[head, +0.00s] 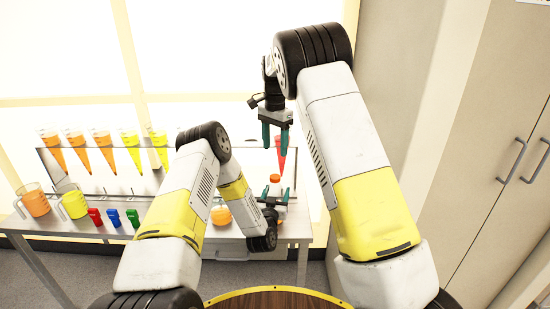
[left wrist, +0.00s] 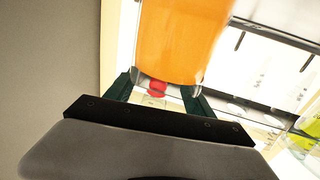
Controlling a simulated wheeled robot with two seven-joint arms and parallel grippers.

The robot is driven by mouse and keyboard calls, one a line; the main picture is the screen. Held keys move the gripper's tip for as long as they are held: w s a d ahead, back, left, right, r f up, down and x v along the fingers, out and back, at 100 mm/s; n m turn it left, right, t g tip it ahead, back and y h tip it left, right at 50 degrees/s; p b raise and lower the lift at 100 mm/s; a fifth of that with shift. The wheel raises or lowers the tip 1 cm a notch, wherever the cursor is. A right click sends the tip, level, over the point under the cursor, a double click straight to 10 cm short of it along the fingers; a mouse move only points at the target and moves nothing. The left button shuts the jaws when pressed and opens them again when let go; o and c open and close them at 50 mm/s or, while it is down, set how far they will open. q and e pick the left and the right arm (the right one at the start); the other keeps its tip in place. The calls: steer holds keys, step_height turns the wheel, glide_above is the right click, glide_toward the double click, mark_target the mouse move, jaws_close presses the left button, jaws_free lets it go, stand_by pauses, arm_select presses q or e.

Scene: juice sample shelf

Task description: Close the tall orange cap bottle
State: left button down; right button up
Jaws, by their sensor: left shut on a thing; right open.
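The orange bottle (left wrist: 180,40) fills the upper middle of the left wrist view, between the fingers of my left gripper (left wrist: 160,96). My left gripper also shows in the head view (head: 277,197), low at the right end of the white table, shut on the bottle. An orange cap-like top (head: 275,178) shows just above that gripper; I cannot tell whether it is seated. My right gripper (head: 275,148) points down, open and empty, a little above the orange top. My left gripper hides most of the bottle in the head view.
The white table (head: 165,229) carries a rack with several orange, yellow and red cones. Two jugs (head: 35,203) (head: 73,205) and small red, blue and green items (head: 113,217) stand at left. A round orange vessel (head: 221,216) is left of my left gripper. Cabinets (head: 500,150) stand at right.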

steer(key=shift+r, duration=0.45)
arm_select(q)
steer(key=shift+c, duration=1.3)
jaws_free()
steer(key=s+a, duration=0.1)
steer(key=s, duration=0.6)
steer(key=shift+s+a, duration=0.25)
steer(key=shift+s, duration=0.05)
